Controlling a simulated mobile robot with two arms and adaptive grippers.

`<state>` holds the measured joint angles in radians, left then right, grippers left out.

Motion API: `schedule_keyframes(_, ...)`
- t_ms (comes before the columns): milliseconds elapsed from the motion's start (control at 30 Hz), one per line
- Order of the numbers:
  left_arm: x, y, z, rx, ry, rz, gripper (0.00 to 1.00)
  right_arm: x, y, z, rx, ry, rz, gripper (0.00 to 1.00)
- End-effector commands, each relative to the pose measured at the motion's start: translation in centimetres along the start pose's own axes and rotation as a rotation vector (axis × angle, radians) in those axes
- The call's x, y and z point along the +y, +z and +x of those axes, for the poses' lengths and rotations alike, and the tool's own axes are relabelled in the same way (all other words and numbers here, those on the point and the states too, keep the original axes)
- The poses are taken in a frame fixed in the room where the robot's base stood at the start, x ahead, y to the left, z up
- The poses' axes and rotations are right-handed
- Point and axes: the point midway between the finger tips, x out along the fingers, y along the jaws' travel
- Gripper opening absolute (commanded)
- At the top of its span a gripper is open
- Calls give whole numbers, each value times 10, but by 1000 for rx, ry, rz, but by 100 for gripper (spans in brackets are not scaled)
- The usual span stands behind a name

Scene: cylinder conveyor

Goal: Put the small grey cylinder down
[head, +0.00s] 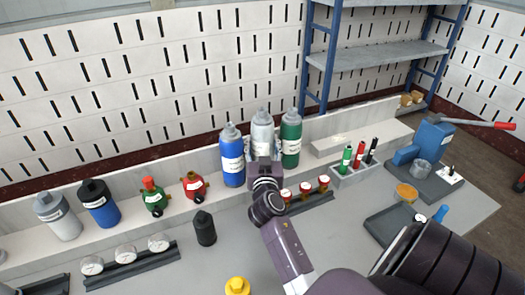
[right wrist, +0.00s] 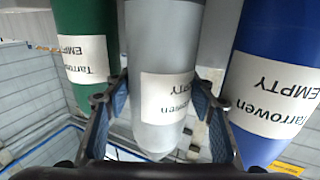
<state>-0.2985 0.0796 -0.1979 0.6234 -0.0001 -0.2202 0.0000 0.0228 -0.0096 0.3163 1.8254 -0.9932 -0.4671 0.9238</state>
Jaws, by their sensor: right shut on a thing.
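The small grey cylinder (head: 263,125) stands upright between a blue cylinder (head: 232,160) and a green cylinder (head: 291,140) at the back ledge. My right gripper (head: 264,150) is shut on it from the front. In the right wrist view the grey cylinder (right wrist: 165,45) is between the two fingers (right wrist: 155,100), with its label towards the camera. The green cylinder (right wrist: 85,40) is on one side there and the blue cylinder (right wrist: 275,80) on the other, both close to the fingers. My gripper hides the grey cylinder's base, so I cannot tell whether it touches the ledge. My left gripper is not in view.
A grey cylinder (head: 60,217) and a dark-capped blue cylinder (head: 100,207) stand at the left. Green (head: 154,198) and red (head: 194,187) regulators, a black cap (head: 204,229) and several gauges (head: 125,254) are nearby. A marker holder (head: 352,176) and a blue vise (head: 420,143) are right.

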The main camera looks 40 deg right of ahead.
Motion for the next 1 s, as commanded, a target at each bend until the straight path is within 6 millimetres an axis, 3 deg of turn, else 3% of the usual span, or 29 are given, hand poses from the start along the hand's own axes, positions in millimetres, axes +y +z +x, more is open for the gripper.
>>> schedule_keyframes(133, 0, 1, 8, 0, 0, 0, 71, 0, 18, 0, 3, -1, 1, 4)
schedule_keyframes(567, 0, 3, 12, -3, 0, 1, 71, 0, 23, 0, 6, -1, 0, 4)
schedule_keyframes(600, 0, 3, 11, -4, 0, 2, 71, 0, 25, 0, 0, 0, 0, 52)
schedule_keyframes(667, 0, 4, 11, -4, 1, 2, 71, 0, 24, 0, 0, 0, 0, 57)
schedule_keyframes(1000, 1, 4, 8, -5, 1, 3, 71, -1, 22, 0, 1, -1, 0, 57)
